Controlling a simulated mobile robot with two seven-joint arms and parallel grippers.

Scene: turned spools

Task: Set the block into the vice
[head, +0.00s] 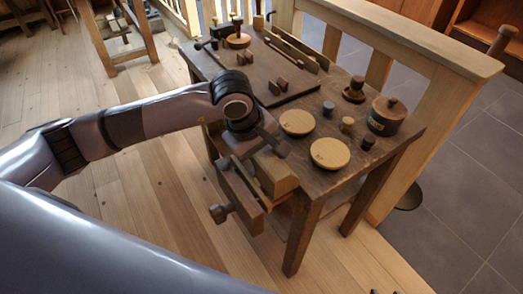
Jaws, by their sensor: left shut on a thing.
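The vice is on the near side of the dark workbench. Its dark wooden front jaw (238,198) stands out from the bench edge, with a knobbed screw handle (219,213). The block (276,177) is a pale tan wooden piece by the bench edge, beside the front jaw. I cannot tell whether it sits between the jaws or just above them. My left gripper (264,150) points down and is shut on the block's upper part, hiding some of it. My right gripper is not in view.
The workbench top (305,98) carries two round pale discs (298,122) (330,153), a round lidded dark pot (387,116), a small turned piece (354,90) and several small pegs. A wooden railing (400,40) runs behind. The plank floor (160,190) left of the bench is clear.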

